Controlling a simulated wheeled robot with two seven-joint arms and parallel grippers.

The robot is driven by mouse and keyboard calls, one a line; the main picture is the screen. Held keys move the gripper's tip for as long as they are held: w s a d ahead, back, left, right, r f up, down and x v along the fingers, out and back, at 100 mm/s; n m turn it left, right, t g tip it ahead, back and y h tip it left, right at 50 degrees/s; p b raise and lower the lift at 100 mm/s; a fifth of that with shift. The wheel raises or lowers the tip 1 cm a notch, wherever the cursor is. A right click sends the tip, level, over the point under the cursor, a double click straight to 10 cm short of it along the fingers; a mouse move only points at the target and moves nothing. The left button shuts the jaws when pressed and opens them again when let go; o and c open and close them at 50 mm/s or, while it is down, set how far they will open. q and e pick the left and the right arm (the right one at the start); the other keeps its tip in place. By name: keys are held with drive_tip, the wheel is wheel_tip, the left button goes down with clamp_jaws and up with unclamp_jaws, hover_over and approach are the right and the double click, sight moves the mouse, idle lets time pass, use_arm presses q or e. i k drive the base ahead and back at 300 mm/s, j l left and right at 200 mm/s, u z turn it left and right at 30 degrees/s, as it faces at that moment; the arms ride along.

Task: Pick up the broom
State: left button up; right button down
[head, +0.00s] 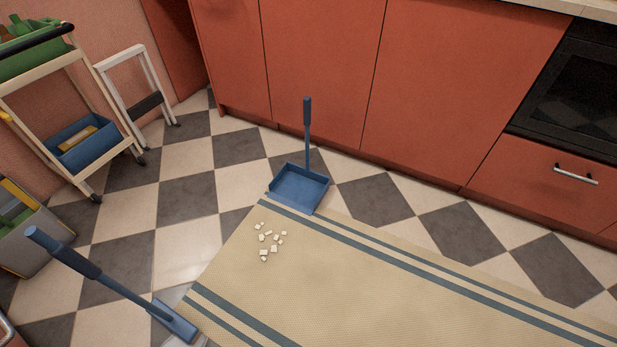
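The broom (118,287) is at the lower left in the head view. It has a dark blue grip at the upper left end, a thin blue handle and a blue head (176,321) by the rug's left edge. Its handle is tilted up to the left, and its bristles are mostly cut off by the picture's bottom edge. Nothing is seen holding it. A blue dustpan (299,189) with an upright handle stands on the floor at the far edge of the rug. Neither of my grippers shows in this view.
A beige rug (340,275) with blue stripes holds several small white crumbs (268,242). Red cabinets (440,90) and an oven (570,95) line the back. A trolley (75,125), a white frame (135,85) and a grey bin (32,240) stand left. Checkered floor between is clear.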

sight(186, 330)
drive_tip(key=u, duration=1.8)
